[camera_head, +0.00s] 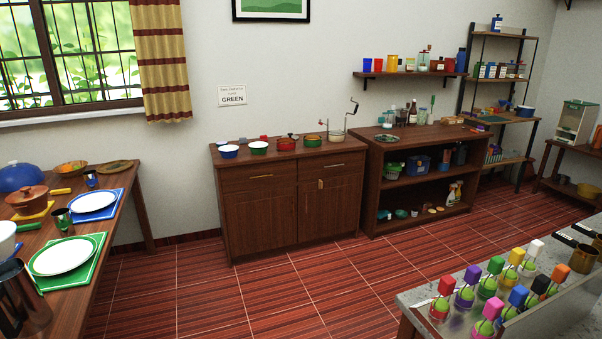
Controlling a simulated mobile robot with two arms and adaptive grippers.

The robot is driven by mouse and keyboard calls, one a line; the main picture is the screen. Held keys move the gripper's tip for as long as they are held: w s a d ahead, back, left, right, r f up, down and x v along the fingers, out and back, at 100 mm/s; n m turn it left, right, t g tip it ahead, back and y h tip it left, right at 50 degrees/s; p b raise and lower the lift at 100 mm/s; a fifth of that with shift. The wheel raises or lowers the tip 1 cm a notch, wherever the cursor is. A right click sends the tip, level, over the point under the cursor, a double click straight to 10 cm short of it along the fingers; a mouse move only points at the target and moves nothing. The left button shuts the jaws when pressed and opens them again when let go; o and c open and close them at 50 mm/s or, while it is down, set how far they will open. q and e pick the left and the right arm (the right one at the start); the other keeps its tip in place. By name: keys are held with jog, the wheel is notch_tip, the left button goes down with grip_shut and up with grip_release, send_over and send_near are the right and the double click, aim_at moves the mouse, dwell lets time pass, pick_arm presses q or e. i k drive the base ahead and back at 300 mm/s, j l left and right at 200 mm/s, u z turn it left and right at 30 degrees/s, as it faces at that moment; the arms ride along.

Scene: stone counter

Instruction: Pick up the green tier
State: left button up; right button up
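Several small round bowl-like tiers stand in a row on top of the wooden cabinet (290,201) against the back wall. A green tier with a pale inside (258,149) is between a blue tier (228,153) and a red-brown tier (286,145). Another green piece with a brownish inside (312,142) sits to their right. A wire frame with a handle (337,134) stands at the cabinet's right end. A wall sign (232,96) reads GREEN; its smaller text is too blurred to read. Neither gripper shows.
A dining table with a white plate on a green mat (63,256) is at the left. A stone counter (411,296) with several colour-capped jars is at the right. Open tiled floor (290,290) lies between, reaching the cabinet. An open shelf unit (425,180) adjoins the cabinet.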

aim_at(313, 141)
jog(key=i+u, duration=0.2)
jog(key=i, duration=0.8)
jog(key=i+u, duration=0.2)
jog(key=i, duration=0.8)
jog(key=i+l+z, duration=0.15)
jog(key=i+z, duration=0.25)
jog(key=i, duration=0.65)
jog(key=i+j+z, duration=0.2)
jog(key=i+z, duration=0.2)
jog(key=i, duration=0.7)
